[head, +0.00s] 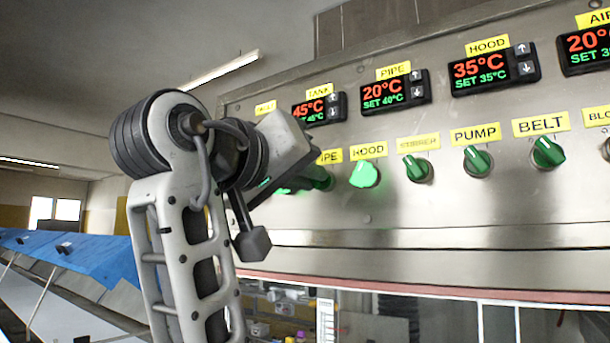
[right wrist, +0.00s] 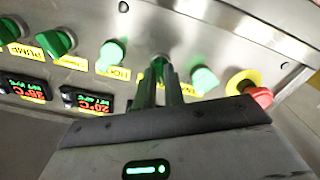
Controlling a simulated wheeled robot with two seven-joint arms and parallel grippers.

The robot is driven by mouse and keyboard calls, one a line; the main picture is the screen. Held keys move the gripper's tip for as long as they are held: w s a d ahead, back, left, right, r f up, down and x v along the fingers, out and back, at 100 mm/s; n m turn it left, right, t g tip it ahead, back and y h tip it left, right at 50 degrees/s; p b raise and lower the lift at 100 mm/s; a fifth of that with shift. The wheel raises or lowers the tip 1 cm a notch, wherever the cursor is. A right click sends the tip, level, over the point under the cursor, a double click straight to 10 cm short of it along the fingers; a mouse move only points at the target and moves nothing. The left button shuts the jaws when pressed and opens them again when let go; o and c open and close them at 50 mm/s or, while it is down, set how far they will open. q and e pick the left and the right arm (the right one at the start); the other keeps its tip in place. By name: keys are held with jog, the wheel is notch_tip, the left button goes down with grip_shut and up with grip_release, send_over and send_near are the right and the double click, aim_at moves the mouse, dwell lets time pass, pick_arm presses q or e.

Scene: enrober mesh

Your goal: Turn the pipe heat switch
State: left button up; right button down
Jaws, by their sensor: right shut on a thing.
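The pipe heat switch is a green knob (head: 320,178) under a yellow label ending in "IPE", partly hidden by my right arm in the head view. In the right wrist view the knob (right wrist: 157,66) sits between the fingers of my right gripper (right wrist: 160,88), which is shut on it. In the head view the fingertips are hidden behind my wrist. The pipe display (head: 395,92) reads 20°C, SET 40°C. How far the switch is turned cannot be told. My left gripper is not in view.
The hood knob (head: 364,175), brightly lit, is just right of the pipe switch, followed by stirrer (head: 418,169), pump (head: 478,161) and belt (head: 547,152) knobs. In the wrist view another green knob (right wrist: 204,79) and a red emergency button (right wrist: 261,97) are on the other side.

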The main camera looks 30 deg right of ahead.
jog(key=shift+m, duration=0.3)
jog(key=m+b, duration=0.1)
jog(key=m, duration=1)
jog(key=shift+m, duration=0.3)
dwell(0.3)
jog(key=c, duration=1.5)
grip_release()
jog(key=shift+a, duration=0.15)
